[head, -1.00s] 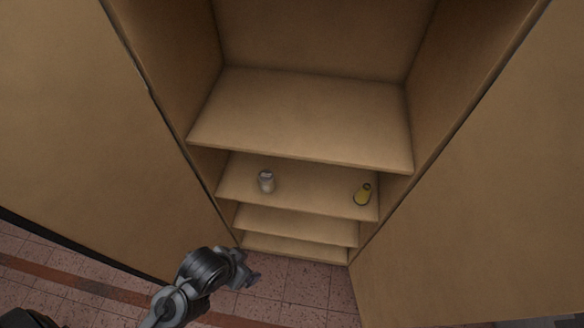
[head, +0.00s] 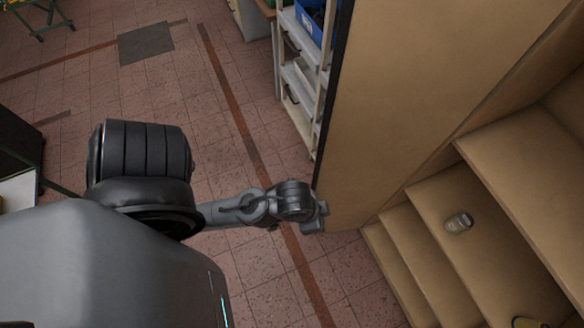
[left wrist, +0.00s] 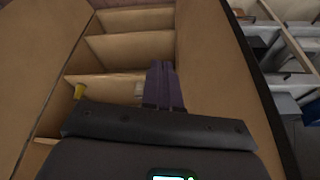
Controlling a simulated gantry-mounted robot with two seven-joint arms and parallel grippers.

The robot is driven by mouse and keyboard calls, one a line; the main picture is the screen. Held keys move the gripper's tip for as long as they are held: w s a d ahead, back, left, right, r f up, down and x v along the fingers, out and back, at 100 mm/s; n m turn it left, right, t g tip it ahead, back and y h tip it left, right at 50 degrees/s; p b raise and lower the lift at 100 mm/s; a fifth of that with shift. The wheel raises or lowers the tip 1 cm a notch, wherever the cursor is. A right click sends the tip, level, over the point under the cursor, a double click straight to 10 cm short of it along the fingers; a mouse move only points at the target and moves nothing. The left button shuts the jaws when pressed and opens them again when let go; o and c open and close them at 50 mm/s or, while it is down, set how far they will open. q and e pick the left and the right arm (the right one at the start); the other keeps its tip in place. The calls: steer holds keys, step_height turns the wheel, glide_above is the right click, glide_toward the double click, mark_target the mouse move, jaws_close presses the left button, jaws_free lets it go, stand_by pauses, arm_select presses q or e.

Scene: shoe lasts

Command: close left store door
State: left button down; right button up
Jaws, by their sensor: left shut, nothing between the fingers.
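The left store door (head: 430,90) is a tall tan panel standing open, with a dark outer edge. It also shows on the right in the left wrist view (left wrist: 212,85). My left gripper (head: 320,215) is low beside the door's outer edge. Its fingers (left wrist: 163,85) are shut and empty, on the shelf side of the door. I cannot tell whether they touch it. The store's shelves (head: 400,235) are open to view on the right. My right gripper is not in view.
A grey jar (head: 458,222) stands on a shelf. A yellow bottle (left wrist: 79,91) is on a shelf too. Behind the door is a rack with a blue bin (head: 312,20). The tiled floor (head: 235,110) left of the door is mostly clear.

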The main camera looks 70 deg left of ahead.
arm_select(q)
steer(key=w+d+f+t+h+b, duration=0.2)
steer(key=w+d+f+t+h, duration=0.3)
steer(key=f, duration=0.3)
step_height(320, 180, down, 9)
steer(key=a+m+g+h+b, duration=0.1)
steer(key=a+m+g+b, duration=0.1)
steer(key=b, duration=0.1)
steer(key=s+a+f+g+h+b, duration=0.1)
steer(key=s+a+f+g+b, duration=0.1)
steer(key=a+f+b, duration=0.6)
steer(key=s+a+f+g+h+b, duration=0.2)
steer(key=a+f, duration=0.1)
steer(key=a, duration=1)
steer(key=w+a+r+y+b, duration=0.1)
steer(key=w+a+b, duration=0.2)
steer(key=a, duration=0.4)
steer(key=w+a+r+y+b, duration=0.1)
steer(key=w+a+y+b, duration=0.2)
steer(key=a, duration=0.4)
steer(key=w+d+f+h+b, duration=0.1)
steer(key=w+d+f, duration=0.1)
steer(key=d+f, duration=0.5)
steer(key=shift+d+f, duration=0.35)
steer(key=shift+d, duration=1)
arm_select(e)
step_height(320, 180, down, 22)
